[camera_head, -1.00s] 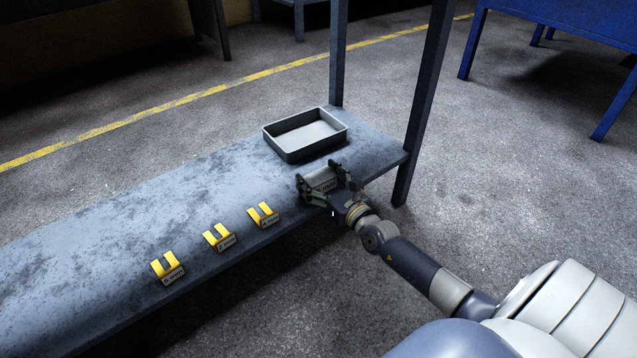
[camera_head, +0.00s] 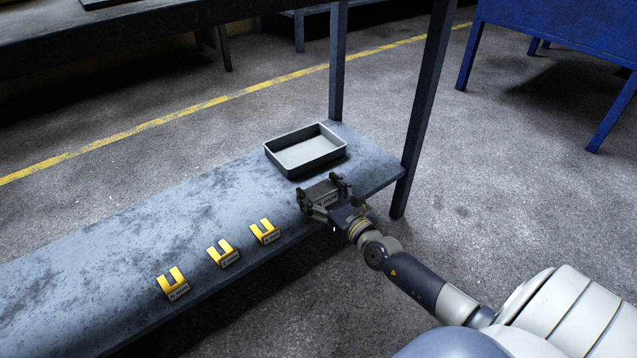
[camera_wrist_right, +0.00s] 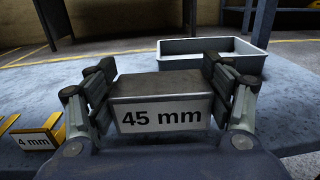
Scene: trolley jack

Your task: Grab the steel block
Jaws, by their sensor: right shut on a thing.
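The steel block (camera_head: 321,194) is a grey block near the right end of the low shelf. In the right wrist view the steel block (camera_wrist_right: 163,104) shows a "45 mm" label on its near face. My right gripper (camera_head: 325,190) is shut on it, and in the right wrist view the gripper (camera_wrist_right: 160,88) has a finger pressed to each side of the block. Whether the block touches the shelf under it I cannot tell. My left gripper is not in view.
A grey open tray (camera_head: 286,171) stands on the shelf (camera_head: 110,245) just behind the block and looks empty. Three yellow slotted pieces with labels, the nearest one (camera_head: 265,232) beside my gripper, stand along the shelf's front edge. A dark post (camera_head: 424,110) rises at the shelf's right end.

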